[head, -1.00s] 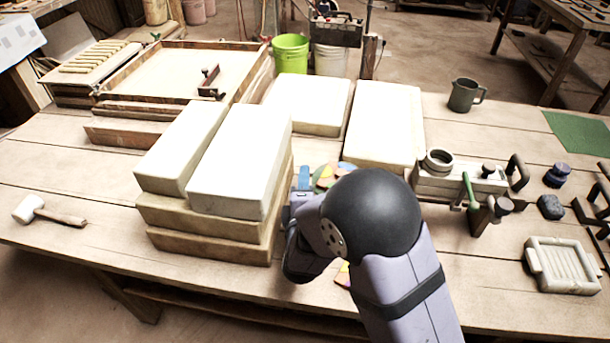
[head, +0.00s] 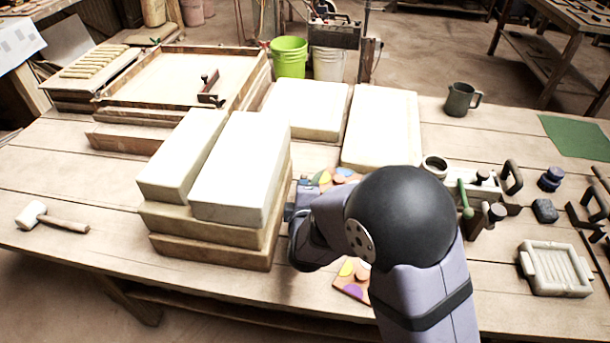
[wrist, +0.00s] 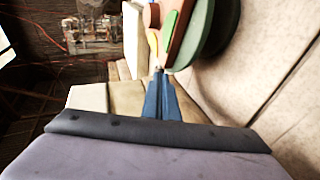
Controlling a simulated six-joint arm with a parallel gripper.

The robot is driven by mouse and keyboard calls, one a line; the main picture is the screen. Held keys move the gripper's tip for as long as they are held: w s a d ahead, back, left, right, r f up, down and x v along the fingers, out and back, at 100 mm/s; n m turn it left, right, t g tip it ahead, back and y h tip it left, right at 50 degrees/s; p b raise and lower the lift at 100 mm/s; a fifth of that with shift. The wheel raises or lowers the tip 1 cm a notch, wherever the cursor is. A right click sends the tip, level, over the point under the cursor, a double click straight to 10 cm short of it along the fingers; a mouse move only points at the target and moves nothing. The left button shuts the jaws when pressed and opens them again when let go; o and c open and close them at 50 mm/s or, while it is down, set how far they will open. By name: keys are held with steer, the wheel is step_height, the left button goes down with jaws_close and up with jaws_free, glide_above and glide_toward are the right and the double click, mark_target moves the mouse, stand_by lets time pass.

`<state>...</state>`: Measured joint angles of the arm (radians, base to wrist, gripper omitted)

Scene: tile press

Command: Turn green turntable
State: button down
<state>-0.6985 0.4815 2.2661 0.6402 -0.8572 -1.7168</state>
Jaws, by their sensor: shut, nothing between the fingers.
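The green turntable shows edge-on in the wrist view as a dark green disc (wrist: 208,42). A reddish-brown tile (wrist: 187,38) with green and yellow raised patches lies against its face. My gripper (wrist: 160,71) has blue fingers that are together and empty. In the wrist view their tips are close beside the tile's edge and the yellow patch; I cannot tell whether they touch.
A stack of pale blocks (head: 237,170) stands close left of my gripper. Flat pale slabs (head: 380,130) lie behind the turntable. A second patterned tile (head: 352,290) lies in front, partly under my arm. The press with its green-knobbed lever (head: 465,200) stands to the right.

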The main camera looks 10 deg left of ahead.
steer(key=shift+w+d+r+g+p, duration=0.1)
steer(key=shift+r+g+p, duration=0.4)
steer(key=shift+r, duration=0.4)
steer(key=s+d+r+m+g+y+p, duration=0.1)
steer(key=s+d+r+m+g+p, duration=0.1)
steer(key=s+r+g+p, duration=0.4)
step_height(320, 180, up, 2)
steer(key=shift+d+r+m+g+p, duration=0.1)
steer(key=shift+d+m+g+p, duration=0.2)
steer(key=shift+d+g+p, duration=0.2)
steer(key=shift+a, duration=0.1)
steer(key=b+x, duration=0.1)
steer(key=x, duration=0.9)
steer(key=shift+s+a+b, duration=0.1)
steer(key=shift+s+b, duration=0.05)
steer(key=shift+b, duration=0.25)
steer(key=shift+w+p, duration=0.55)
steer(key=shift+w, duration=0.5)
steer(key=shift+w+f+p, duration=0.15)
steer(key=shift+w+p, duration=0.05)
steer(key=shift+w, duration=0.3)
steer(key=shift+w+f+p, duration=0.15)
steer(key=shift+w+f, duration=0.05)
steer(key=shift+w, duration=0.3)
